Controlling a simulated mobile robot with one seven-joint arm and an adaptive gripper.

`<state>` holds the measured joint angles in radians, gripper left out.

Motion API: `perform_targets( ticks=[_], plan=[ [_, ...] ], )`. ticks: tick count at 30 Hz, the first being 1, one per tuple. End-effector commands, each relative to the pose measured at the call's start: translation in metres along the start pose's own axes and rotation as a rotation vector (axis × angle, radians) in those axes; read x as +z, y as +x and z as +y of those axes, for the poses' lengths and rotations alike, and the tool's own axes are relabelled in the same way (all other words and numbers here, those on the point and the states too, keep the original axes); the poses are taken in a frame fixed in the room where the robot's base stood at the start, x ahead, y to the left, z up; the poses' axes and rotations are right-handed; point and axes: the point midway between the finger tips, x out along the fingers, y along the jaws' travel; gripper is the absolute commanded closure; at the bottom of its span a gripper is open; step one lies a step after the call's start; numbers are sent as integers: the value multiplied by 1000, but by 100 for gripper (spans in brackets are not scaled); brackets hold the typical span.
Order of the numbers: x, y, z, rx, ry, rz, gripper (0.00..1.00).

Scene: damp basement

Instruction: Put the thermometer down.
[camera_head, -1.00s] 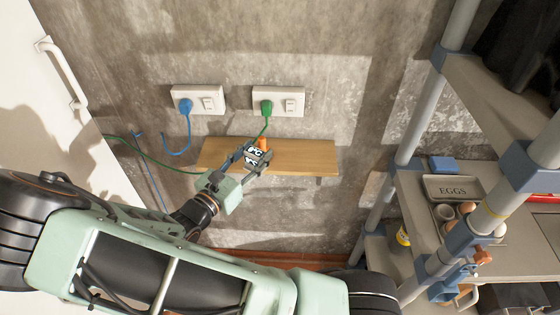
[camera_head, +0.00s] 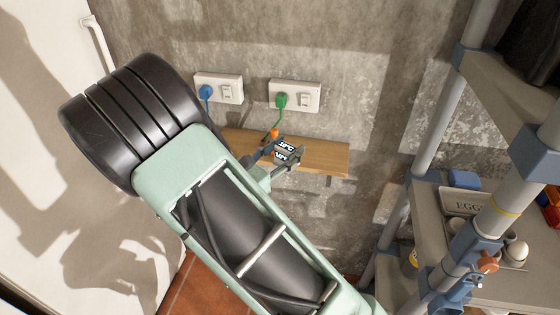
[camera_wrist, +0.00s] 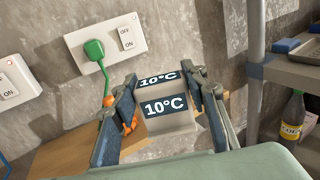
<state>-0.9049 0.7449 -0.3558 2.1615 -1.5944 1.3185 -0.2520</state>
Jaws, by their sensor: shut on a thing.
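The thermometer (camera_wrist: 165,107) is a pale block with a dark display reading 10°C. My gripper (camera_wrist: 163,112) is shut on it, with one finger on each side. A second 10°C label shows at its far edge. In the head view the thermometer (camera_head: 285,150) and my gripper (camera_head: 279,156) appear in front of or over the wooden wall shelf (camera_head: 328,156). I cannot tell whether the thermometer touches the shelf. Part of the shelf is hidden behind my arm and gripper; it also shows in the wrist view (camera_wrist: 62,152).
An orange item (camera_wrist: 130,122) is beside the left finger, near the cable of the green plug (camera_wrist: 94,49). The blue plug (camera_head: 206,92) is in the other socket. A rack (camera_head: 428,120) with an EGGS tray (camera_head: 463,204) stands right. The shelf's right end looks clear.

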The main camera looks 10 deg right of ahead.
Motion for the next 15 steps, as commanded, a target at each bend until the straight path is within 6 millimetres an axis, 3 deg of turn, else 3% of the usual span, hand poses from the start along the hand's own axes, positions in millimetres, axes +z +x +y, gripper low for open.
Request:
perform_targets(
  ticks=[15],
  plan=[
    [60,21,7,50,3,-1,84]
  ],
)
